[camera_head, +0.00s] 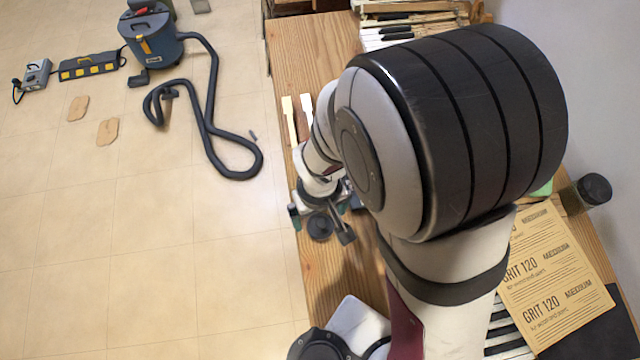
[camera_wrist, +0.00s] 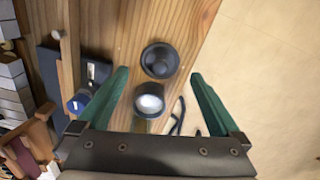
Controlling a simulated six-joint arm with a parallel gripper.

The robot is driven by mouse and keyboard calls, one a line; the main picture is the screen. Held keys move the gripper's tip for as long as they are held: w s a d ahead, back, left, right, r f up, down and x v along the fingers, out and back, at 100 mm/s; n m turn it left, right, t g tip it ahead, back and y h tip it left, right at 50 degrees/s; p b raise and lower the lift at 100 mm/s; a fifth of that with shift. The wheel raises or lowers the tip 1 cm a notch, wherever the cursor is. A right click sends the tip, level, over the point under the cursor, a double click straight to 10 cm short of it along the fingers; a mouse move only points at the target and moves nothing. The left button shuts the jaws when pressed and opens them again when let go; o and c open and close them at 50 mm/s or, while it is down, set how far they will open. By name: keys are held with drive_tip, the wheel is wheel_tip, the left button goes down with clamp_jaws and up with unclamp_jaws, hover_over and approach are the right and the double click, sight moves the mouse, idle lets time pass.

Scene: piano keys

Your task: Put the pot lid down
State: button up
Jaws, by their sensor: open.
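The pot lid, a dark round disc with a raised centre, lies on the wooden bench in the wrist view (camera_wrist: 160,60); it also shows beside my gripper in the head view (camera_head: 320,227). A small dark pot (camera_wrist: 149,103) with a pale, bright inside is close to the lid, nearer my wrist. My gripper (camera_wrist: 159,74) is open and empty, its green fingers apart on either side of the lid and pot. In the head view my gripper (camera_head: 322,206) is low over the bench, partly hidden by my arm. I cannot tell its exact height.
A blue-topped jar (camera_wrist: 78,104) and a wooden strip (camera_wrist: 68,45) are left of the fingers. Sandpaper sheets (camera_head: 550,280) lie on the bench's right side. A dark cylinder (camera_head: 592,190) stands at the right edge. Piano keys (camera_head: 400,35) are at the back. The bench (camera_head: 315,60) has bare wood there.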

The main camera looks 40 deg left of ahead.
sight(320, 220)
wheel_tip(320, 220, up, 8)
drive_tip(key=w+d+r+m, duration=0.2)
drive_tip(key=d+r+m, duration=0.55)
drive_tip(key=d, duration=0.55)
drive_tip(key=s+d+r+m+y, duration=0.1)
drive_tip(key=s+d+r+m, duration=0.1)
drive_tip(key=s+d+m, duration=0.3)
drive_tip(key=d+m, duration=0.2)
drive_tip(key=m, duration=0.2)
drive_tip(key=shift+d+r+y, duration=0.25)
drive_tip(key=shift+y, duration=0.15)
